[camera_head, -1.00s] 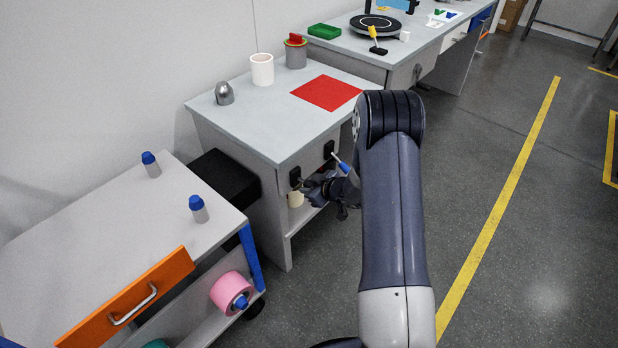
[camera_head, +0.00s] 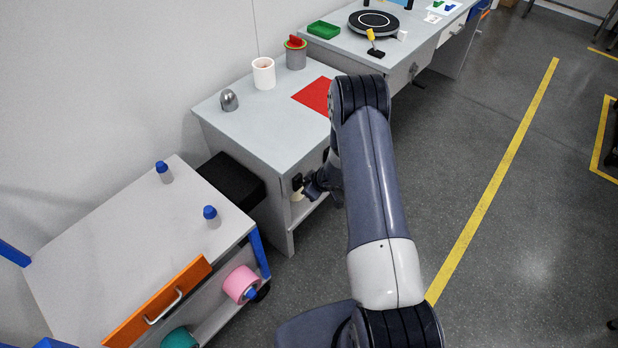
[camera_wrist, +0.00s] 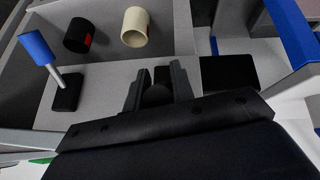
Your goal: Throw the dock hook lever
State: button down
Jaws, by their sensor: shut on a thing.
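Two levers sit on black plates on the front of the grey cabinet (camera_head: 262,170). My gripper (camera_wrist: 155,92) is shut on a dark, rounded lever knob (camera_wrist: 157,95), low between its fingers in the wrist view. In the head view my arm hides that handle. No label shows which lever is the dock hook.
A dark cylinder (camera_wrist: 78,35) and a cream cylinder (camera_wrist: 135,27) are in the cabinet's open shelf. Clear floor (camera_head: 480,250) lies right of my arm.

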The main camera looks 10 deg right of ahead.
jog(key=shift+g+p, duration=0.3)
jog(key=shift+p, duration=0.2)
jog(key=shift+r, duration=0.1)
jog(key=c, duration=1.2)
grip_release()
